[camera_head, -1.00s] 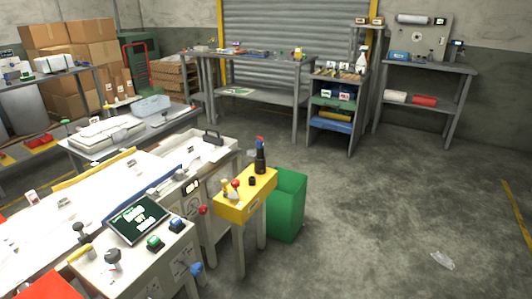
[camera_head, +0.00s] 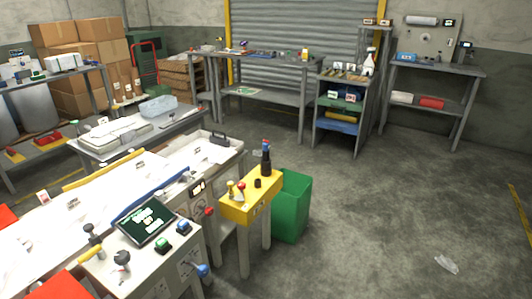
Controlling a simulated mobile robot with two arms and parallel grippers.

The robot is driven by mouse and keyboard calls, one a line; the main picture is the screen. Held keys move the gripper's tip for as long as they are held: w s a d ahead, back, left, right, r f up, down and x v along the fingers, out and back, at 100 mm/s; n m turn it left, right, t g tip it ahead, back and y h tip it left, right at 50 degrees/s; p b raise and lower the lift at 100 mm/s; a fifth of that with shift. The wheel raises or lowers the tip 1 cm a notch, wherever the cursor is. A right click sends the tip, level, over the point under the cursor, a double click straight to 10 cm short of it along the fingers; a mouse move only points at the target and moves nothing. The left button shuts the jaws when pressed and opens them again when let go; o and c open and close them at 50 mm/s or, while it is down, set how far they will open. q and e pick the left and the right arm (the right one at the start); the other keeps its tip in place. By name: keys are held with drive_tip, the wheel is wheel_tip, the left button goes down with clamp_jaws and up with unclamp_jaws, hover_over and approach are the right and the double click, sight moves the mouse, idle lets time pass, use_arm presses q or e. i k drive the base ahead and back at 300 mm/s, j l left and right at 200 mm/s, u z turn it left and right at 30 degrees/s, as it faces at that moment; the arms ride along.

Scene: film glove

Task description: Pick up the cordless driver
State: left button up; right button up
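I cannot pick out the cordless driver for certain. A dark upright object with a red and blue top (camera_head: 266,158) stands on the yellow stand (camera_head: 236,212) near the middle; I cannot tell what it is. Several small tools and items lie on the far workbench (camera_head: 262,60) in front of the shutter, too small to name. Neither of my grippers shows in the head view.
A white machine with a dark screen (camera_head: 146,221) fills the lower left. A green bin (camera_head: 293,207) stands beside the yellow stand. A grey shelf unit (camera_head: 340,112) and a side table (camera_head: 434,70) stand at the back. The floor on the right is mostly clear, with a clear scrap (camera_head: 446,264).

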sight(265, 151)
drive_tip(key=i+l, duration=0.2)
drive_tip(key=i, duration=0.2)
drive_tip(key=i+l+u, duration=0.1)
drive_tip(key=i+l, duration=0.15)
drive_tip(key=i, duration=0.15)
drive_tip(key=i+l, duration=0.25)
drive_tip(key=i, duration=0.15)
